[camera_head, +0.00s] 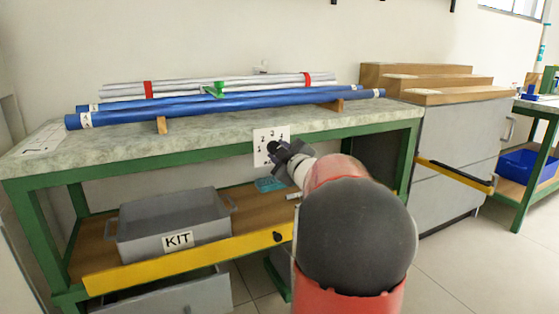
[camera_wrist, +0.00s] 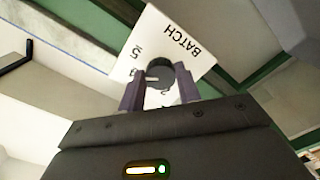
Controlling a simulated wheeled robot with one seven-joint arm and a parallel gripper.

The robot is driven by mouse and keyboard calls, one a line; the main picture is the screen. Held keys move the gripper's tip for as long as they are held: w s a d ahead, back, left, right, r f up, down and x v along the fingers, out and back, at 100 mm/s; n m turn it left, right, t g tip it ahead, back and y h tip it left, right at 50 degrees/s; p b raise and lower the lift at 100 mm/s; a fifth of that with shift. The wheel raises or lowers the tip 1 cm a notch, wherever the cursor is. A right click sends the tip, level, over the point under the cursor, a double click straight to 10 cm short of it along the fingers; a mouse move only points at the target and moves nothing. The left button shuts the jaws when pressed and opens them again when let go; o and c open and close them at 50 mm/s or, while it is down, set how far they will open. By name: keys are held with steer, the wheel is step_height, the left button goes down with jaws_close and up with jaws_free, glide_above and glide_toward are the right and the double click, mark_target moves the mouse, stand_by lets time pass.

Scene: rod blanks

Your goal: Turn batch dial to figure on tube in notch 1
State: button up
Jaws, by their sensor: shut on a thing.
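The batch dial is a dark round knob (camera_wrist: 159,74) on a white plate (camera_wrist: 185,45) marked BATCH, fixed to the front of the bench; the plate also shows in the head view (camera_head: 260,136). My gripper (camera_wrist: 160,90) is shut on the knob, one finger on each side; it also shows in the head view (camera_head: 287,156). A 5 is readable on the plate; other figures are partly hidden or too small. A light pointer mark shows on the knob. Blue tubes (camera_head: 215,108) lie across wooden supports (camera_head: 162,125) on the bench; figures on their white end labels are unreadable.
White rods with red bands (camera_head: 148,89) lie behind the blue tubes. A grey KIT bin (camera_head: 175,219) stands on the lower shelf behind a yellow rail (camera_head: 190,262). A grey cabinet (camera_head: 458,155) stands right of the bench. Open floor shows at right.

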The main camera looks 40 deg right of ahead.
steer(key=shift+n+b, duration=0.6)
steer(key=shift+n, duration=0.4)
steer(key=o, duration=1)
steer(key=shift+c, duration=0.2)
steer(key=v, duration=0.8)
steer(key=shift+w+p, duration=0.1)
steer(key=shift+p, duration=0.2)
